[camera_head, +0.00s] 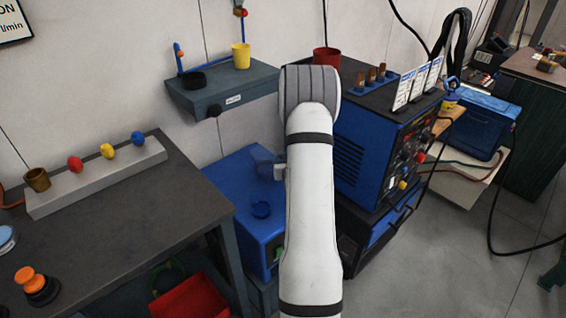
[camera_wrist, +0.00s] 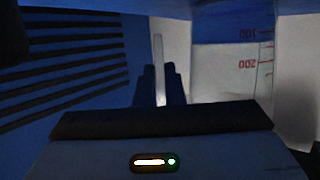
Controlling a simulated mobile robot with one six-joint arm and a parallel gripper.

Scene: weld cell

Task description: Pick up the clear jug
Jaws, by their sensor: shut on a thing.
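The clear jug (camera_wrist: 232,85) fills much of the right side of the wrist view, see-through, with red volume marks that read mirrored. My gripper (camera_wrist: 160,88) is shut on it, with a thin pale upright part of the jug between the dark fingers. In the head view the jug (camera_head: 264,161) looks bluish and shows just left of my arm, above the blue cabinet. My arm hides most of the gripper there. I cannot tell whether the jug still touches the surface below.
The blue welding machine (camera_head: 362,150) stands close on the right. A grey wall shelf (camera_head: 222,92) with a yellow cup (camera_head: 241,56) is above. A dark workbench (camera_head: 120,215) is on the left.

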